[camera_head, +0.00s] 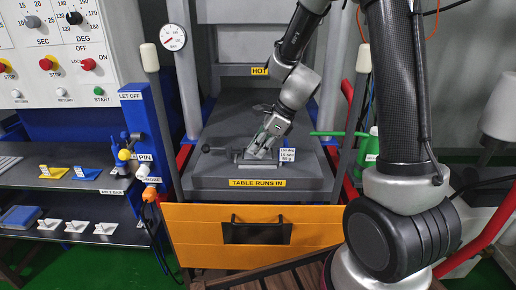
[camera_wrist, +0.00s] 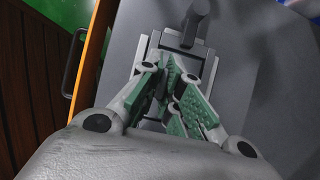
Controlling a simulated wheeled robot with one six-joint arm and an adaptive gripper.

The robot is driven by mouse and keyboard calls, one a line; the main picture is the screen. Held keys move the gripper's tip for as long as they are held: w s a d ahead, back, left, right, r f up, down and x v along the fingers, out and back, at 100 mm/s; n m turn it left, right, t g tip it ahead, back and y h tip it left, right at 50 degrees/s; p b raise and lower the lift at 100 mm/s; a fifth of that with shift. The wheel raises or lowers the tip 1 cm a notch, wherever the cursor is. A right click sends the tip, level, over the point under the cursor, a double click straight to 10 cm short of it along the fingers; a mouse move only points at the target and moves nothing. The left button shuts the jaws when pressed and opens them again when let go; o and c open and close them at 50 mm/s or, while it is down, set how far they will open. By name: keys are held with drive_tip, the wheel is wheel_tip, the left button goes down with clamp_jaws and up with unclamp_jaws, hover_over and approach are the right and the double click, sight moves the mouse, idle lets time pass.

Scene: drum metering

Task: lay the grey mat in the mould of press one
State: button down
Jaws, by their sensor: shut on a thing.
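The mould (camera_head: 242,161) is a low grey metal frame with a handle on its left. It lies on the dark grey table of the press. In the wrist view, the mould (camera_wrist: 148,55) shows a pale rim and its dark handle at the top. My gripper (camera_head: 262,147) reaches down onto it from above. In the wrist view, the green finger pads of my gripper (camera_wrist: 174,95) stand over the mould's inside, shut on a thin grey piece that looks like the grey mat. The fingers hide most of it, and I cannot tell whether it touches the mould's floor.
A label (camera_head: 288,155) stands at the mould's right. An orange drawer front (camera_head: 190,235) with a black handle lies before the press table. Shelves at left hold yellow and blue pieces (camera_head: 85,173) and several white ones. A green can (camera_head: 373,145) stands at right.

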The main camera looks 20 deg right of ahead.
drive_tip(key=c, duration=1.6)
unclamp_jaws()
drive_tip(key=shift+f, duration=0.1)
drive_tip(key=shift+d+r, duration=0.15)
drive_tip(key=shift+r, duration=0.3)
drive_tip(key=v, duration=1.1)
drive_tip(key=shift+d+r, duration=0.1)
